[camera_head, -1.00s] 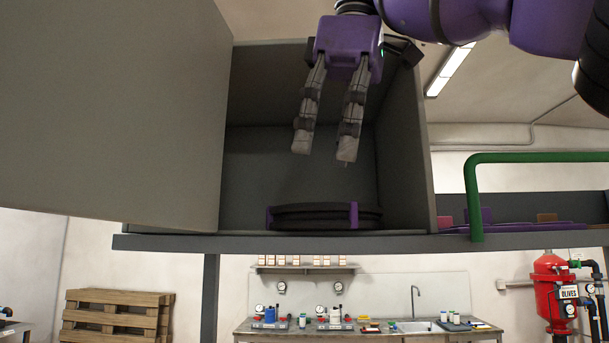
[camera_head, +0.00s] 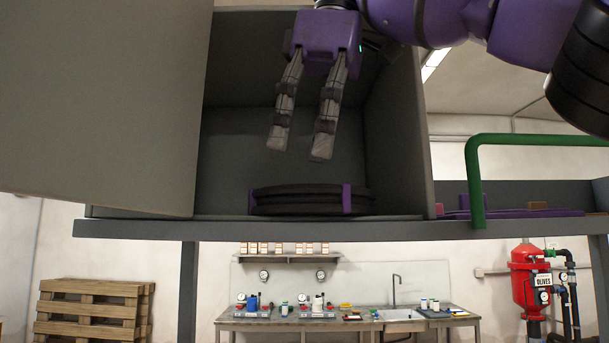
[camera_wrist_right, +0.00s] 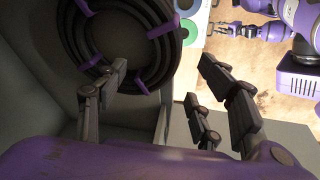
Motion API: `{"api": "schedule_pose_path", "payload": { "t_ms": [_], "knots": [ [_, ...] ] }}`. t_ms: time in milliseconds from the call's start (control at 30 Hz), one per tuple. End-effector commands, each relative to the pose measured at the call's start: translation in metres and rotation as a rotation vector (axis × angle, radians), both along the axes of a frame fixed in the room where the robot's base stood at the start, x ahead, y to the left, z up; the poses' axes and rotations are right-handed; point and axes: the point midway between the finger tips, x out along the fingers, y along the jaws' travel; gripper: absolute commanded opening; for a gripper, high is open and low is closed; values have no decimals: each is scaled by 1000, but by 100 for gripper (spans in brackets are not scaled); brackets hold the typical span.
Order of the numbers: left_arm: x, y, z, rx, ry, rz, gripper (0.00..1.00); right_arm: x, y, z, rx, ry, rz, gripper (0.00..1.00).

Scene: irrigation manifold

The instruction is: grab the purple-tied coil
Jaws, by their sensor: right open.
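The black coil (camera_head: 312,200) with purple ties lies on the floor of an open grey cabinet. In the right wrist view the coil (camera_wrist_right: 68,40) is a thick black ring at upper left with several purple ties. My right gripper (camera_head: 300,146) is open and empty, reaching into the cabinet above the coil with its fingers pointing down. In the wrist view one finger of the right gripper (camera_wrist_right: 160,85) overlaps the coil's edge; contact cannot be told. My left gripper (camera_wrist_right: 232,30) shows small at the wrist view's top, its opening unclear.
The cabinet door (camera_head: 95,110) stands open at left. The cabinet's right wall (camera_head: 402,130) is close to my right gripper. A green pipe (camera_head: 474,180) rises at the shelf's right. A bench (camera_head: 350,325) and pallets (camera_head: 95,310) stand far behind.

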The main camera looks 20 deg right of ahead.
Motion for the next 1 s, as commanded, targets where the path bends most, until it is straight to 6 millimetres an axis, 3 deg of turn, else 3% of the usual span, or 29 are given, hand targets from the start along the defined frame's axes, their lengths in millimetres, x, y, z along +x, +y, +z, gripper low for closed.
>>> {"api": "schedule_pose_path", "payload": {
  "t_ms": [600,1000],
  "knots": [
    [3,0,2,0,-6,-1,29,12,6,-50,1,-8,0,62],
    [1,0,1,0,-4,0,29,14,8,-59,3,-14,-3,62]
  ]
}}
